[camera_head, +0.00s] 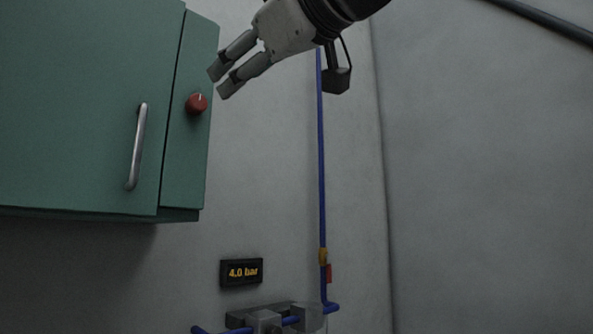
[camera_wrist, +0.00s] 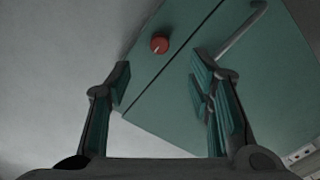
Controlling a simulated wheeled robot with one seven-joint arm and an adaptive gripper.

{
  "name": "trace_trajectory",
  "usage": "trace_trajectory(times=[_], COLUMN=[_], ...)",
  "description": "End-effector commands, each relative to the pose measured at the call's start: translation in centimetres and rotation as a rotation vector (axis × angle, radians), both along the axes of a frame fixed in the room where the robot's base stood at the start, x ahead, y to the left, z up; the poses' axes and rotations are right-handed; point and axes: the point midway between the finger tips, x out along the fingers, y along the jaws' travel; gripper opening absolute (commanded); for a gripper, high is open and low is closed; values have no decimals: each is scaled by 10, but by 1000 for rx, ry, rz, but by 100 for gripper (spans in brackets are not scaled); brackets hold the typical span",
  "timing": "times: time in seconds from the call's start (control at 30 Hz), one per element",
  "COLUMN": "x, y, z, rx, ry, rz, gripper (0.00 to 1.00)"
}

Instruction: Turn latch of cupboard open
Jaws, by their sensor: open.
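The green cupboard (camera_head: 85,110) hangs on the wall at the left of the head view, its door shut. It also fills much of the wrist view (camera_wrist: 255,95). Its red round latch knob (camera_head: 196,104) sits on the narrow panel right of the door, with a pale mark near its top. The knob shows between the fingers in the wrist view (camera_wrist: 159,44). A metal bar handle (camera_head: 137,146) is on the door. My gripper (camera_head: 218,83) is open and empty, above and right of the knob in the head view, apart from it. Its fingertips (camera_wrist: 160,75) point toward the cupboard.
A blue pipe (camera_head: 321,150) runs down the wall right of the cupboard, with a yellow fitting and a red tag low on it. A display (camera_head: 241,272) reads 4.0 bar below. Grey blocks (camera_head: 264,321) are at the bottom. The wall between cupboard and pipe is clear.

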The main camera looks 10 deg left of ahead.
Motion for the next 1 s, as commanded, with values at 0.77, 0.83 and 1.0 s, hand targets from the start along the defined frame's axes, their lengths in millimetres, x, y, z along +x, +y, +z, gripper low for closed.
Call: trace_trajectory(times=[0.77,0.83,1.0], x=[70,76,84], y=[92,97,106], z=[10,10,9], rx=[6,5,6], ry=[-18,-20,-21], rz=[14,13,13], gripper=[48,48,48])
